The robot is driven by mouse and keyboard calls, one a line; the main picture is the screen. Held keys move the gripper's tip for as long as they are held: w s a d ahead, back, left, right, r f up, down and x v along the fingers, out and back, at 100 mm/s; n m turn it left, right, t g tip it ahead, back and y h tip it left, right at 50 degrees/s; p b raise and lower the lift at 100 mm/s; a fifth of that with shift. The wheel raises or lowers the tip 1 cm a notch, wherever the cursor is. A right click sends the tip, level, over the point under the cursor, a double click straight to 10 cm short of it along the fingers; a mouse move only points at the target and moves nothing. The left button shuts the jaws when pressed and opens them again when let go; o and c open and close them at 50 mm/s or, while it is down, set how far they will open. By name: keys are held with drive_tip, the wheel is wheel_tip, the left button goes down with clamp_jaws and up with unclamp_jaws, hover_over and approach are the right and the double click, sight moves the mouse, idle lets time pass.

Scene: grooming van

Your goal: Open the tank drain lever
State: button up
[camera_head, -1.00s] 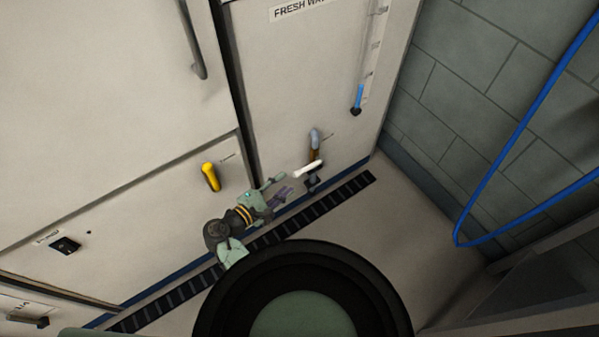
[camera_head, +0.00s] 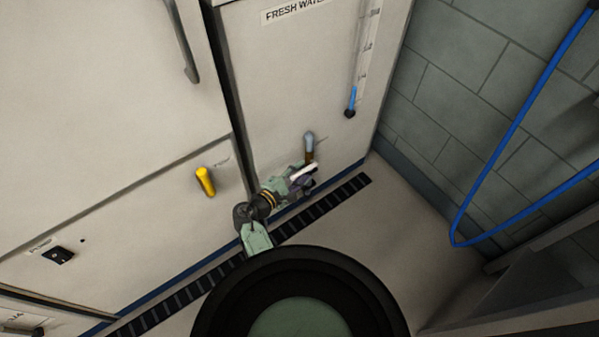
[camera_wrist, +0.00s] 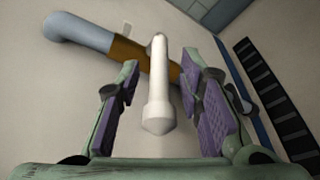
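The white drain lever (camera_head: 304,172) sits low on the front of the fresh water tank (camera_head: 285,75), by a brass fitting with a grey pipe end (camera_head: 309,142). In the wrist view the white lever (camera_wrist: 158,88) stands between my two purple finger pads, with a gap on each side. My gripper (camera_wrist: 160,108) is open around it and does not visibly touch it. In the head view my gripper (camera_head: 298,184) is at the lever, and its fingers are partly hidden. The brass fitting (camera_wrist: 145,58) and grey pipe lie behind the lever in the wrist view.
A yellow handle (camera_head: 205,181) sticks out from the panel left of my gripper. A dark floor grate (camera_head: 310,215) runs along the tank's base. A blue hose (camera_head: 500,160) hangs by the tiled wall at the right. A black switch (camera_head: 57,255) is at lower left.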

drive_tip(key=shift+c, duration=0.4)
clamp_jaws()
idle(0.5)
